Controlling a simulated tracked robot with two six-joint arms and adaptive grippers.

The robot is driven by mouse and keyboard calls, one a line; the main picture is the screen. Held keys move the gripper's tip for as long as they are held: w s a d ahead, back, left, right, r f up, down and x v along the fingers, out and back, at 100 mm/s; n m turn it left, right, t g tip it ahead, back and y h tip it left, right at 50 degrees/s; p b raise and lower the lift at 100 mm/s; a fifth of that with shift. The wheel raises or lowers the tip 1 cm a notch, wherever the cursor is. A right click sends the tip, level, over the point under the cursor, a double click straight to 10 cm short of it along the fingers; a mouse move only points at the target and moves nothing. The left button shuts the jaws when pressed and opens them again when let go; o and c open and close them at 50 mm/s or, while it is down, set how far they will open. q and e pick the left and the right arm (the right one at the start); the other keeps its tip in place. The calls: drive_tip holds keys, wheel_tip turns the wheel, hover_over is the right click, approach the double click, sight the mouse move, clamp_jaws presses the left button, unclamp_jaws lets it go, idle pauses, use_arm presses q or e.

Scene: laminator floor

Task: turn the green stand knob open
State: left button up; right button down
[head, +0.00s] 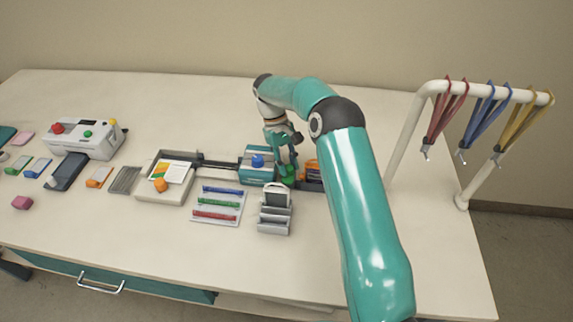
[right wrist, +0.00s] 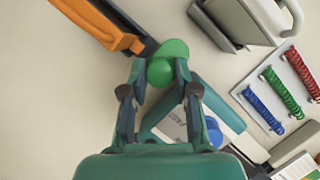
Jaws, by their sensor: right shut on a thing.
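The green stand knob (right wrist: 161,72) shows between the fingertips of my right gripper in the right wrist view. A wider green part (right wrist: 174,48) lies just beyond it. My right gripper (right wrist: 158,80) is shut on the knob, one finger on each side. In the head view the green knob (head: 287,172) is partly hidden below my right gripper (head: 285,160), beside the teal block with a blue knob (head: 257,161). My left gripper is not in view.
An orange part (right wrist: 100,22) lies close by. A grey holder (head: 275,212) stands in front, near a tray of coloured coils (head: 218,204). A white machine (head: 85,138) stands at the left. Lanyards (head: 485,110) hang from a white rail at the right. The front right tabletop is clear.

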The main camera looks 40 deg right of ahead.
drive_tip(key=shift+s+f, duration=0.1)
drive_tip(key=shift+s, duration=0.05)
drive_tip(key=c, duration=0.9)
unclamp_jaws()
drive_tip(key=shift+v, duration=3.8)
drive_tip(key=shift+a, duration=0.1)
